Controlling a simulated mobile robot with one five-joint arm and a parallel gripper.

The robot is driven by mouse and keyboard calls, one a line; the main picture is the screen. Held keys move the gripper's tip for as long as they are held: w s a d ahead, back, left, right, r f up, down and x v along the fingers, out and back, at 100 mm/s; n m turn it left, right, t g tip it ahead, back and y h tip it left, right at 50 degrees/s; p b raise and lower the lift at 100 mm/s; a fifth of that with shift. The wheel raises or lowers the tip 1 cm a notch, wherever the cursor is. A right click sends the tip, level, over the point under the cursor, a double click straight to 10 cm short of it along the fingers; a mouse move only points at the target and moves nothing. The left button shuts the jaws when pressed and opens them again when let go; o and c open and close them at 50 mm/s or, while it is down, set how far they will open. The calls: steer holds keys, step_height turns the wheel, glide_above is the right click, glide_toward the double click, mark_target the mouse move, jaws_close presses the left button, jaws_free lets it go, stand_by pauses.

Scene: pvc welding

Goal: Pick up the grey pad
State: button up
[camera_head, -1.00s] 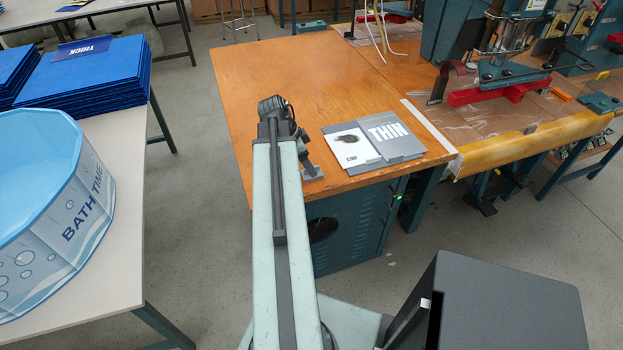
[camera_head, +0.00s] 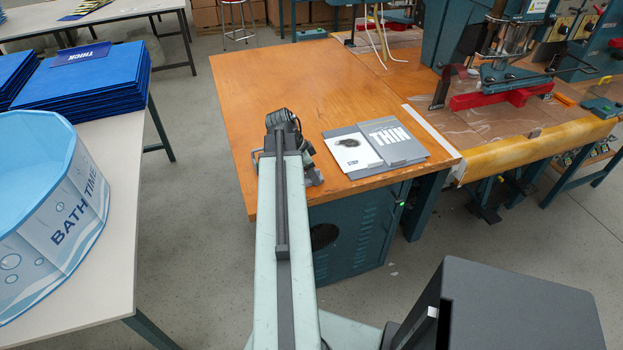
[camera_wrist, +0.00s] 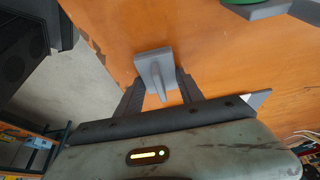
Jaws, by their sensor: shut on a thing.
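The grey pad (camera_wrist: 152,68) is a small square plate with a raised ridge or handle. In the wrist view it sits between the two dark fingers of my gripper (camera_wrist: 160,84), which is shut on it. In the head view my gripper (camera_head: 309,164) is at the near left edge of the wooden table (camera_head: 270,80), just left of the printed sheets. A small grey piece (camera_head: 316,179) shows at its lower end there, partly hidden by my arm. I cannot tell whether the pad touches the tabletop.
A grey THIN folder (camera_head: 400,150) and white sheet (camera_head: 352,148) lie right of my gripper. A red-and-teal machine (camera_head: 500,90) stands further right. A white table at left holds a blue tub (camera_head: 40,190) and blue THICK stack (camera_head: 85,80). The wooden tabletop's middle is clear.

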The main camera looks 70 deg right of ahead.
step_height(320, 180, up, 10)
steer(key=p, duration=1)
steer(key=shift+r, duration=0.15)
steer(key=o, duration=0.5)
steer(key=c, duration=0.4)
steer(key=shift+w, duration=0.1)
